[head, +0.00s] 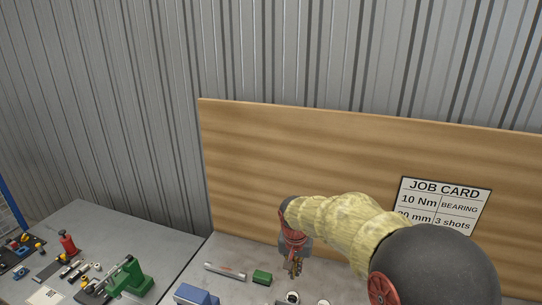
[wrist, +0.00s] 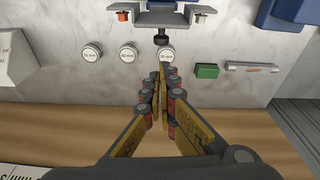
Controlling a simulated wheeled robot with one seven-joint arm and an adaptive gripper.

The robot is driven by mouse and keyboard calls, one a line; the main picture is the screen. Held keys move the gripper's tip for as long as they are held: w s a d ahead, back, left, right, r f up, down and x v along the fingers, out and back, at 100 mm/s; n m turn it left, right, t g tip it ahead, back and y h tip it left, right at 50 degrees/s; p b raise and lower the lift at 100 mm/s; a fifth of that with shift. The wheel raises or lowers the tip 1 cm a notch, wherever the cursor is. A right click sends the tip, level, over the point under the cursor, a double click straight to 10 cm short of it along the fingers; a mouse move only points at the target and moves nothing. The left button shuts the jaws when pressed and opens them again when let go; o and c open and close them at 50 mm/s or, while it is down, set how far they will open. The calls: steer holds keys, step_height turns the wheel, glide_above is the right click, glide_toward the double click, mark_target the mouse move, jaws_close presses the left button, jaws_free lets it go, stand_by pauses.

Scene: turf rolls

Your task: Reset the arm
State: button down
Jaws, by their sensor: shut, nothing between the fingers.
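My arm, in a pale yellow sleeve, reaches across the head view from the lower right, with a black rounded part of it at the near end. My gripper (head: 295,266) points down over the grey bench at the foot of the wooden board. In the wrist view my gripper (wrist: 167,72) has its fingers together at the tips, with nothing between them. The tips appear close to a round white labelled piece (wrist: 167,53); I cannot tell the height between them.
Two more round white pieces (wrist: 91,53) (wrist: 128,53) sit in a row. A green block (head: 262,277) and a silver rod (head: 225,271) lie left of my gripper. A wooden board (head: 290,160) with a job card (head: 443,205) stands behind. A second bench (head: 95,228) holds tools.

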steer(key=s+d+n+t+b, duration=0.1)
steer(key=s+d+b, duration=0.2)
steer(key=s, duration=0.7)
steer(key=s+d+n+t+b, duration=0.1)
steer(key=s+d+b, duration=0.2)
steer(key=s+b, duration=0.5)
steer(key=s+d+n+t+b, duration=0.1)
steer(key=s+d+b, duration=0.3)
steer(key=s, duration=0.8)
steer(key=shift+s+f+t+y+b, duration=0.2)
steer(key=shift+s+t+y+b, duration=0.2)
steer(key=shift+b, duration=0.4)
